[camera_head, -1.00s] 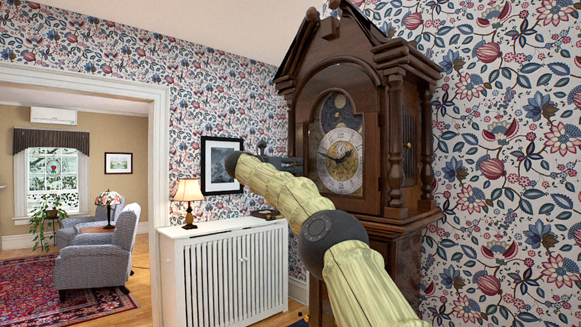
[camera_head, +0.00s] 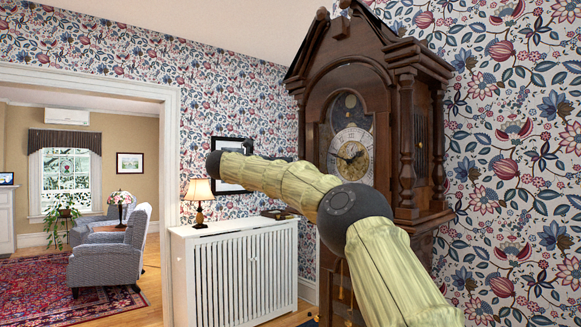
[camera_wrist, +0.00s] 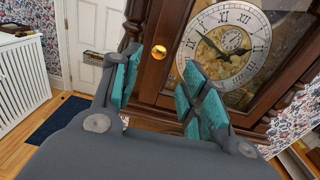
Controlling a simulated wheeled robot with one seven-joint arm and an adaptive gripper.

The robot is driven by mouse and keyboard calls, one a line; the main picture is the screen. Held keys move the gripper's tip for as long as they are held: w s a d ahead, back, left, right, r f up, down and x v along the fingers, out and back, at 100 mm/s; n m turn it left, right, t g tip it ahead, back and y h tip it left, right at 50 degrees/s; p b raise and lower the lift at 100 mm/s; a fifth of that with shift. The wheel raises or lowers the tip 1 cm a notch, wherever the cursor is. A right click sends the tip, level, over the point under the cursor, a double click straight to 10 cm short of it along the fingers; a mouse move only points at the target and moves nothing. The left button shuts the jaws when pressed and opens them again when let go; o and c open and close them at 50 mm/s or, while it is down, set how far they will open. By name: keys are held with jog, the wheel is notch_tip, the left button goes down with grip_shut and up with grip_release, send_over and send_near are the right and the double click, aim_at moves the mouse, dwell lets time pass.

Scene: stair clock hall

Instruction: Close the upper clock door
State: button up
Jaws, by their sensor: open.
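The upper clock door (camera_head: 318,115) is the arched dark wood frame around the dial (camera_head: 351,157) of the tall clock. Its brass knob (camera_wrist: 161,51) shows in the wrist view on the wooden stile (camera_wrist: 176,35) left of the dial. My gripper (camera_wrist: 163,63) is open, with teal pads on either side of the knob in the picture. No contact with the knob is visible. In the head view my arm hides most of the gripper and the door's lower left part. I cannot tell how far the door stands ajar.
A white radiator cover (camera_head: 240,272) with a lamp (camera_head: 199,198) stands left of the clock. A framed picture (camera_head: 228,165) hangs behind my arm. The wrist view shows a white room door (camera_wrist: 98,35) and a blue mat (camera_wrist: 58,119). Wallpapered wall lies right of the clock.

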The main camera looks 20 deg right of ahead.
jog(key=shift+v, duration=1.15)
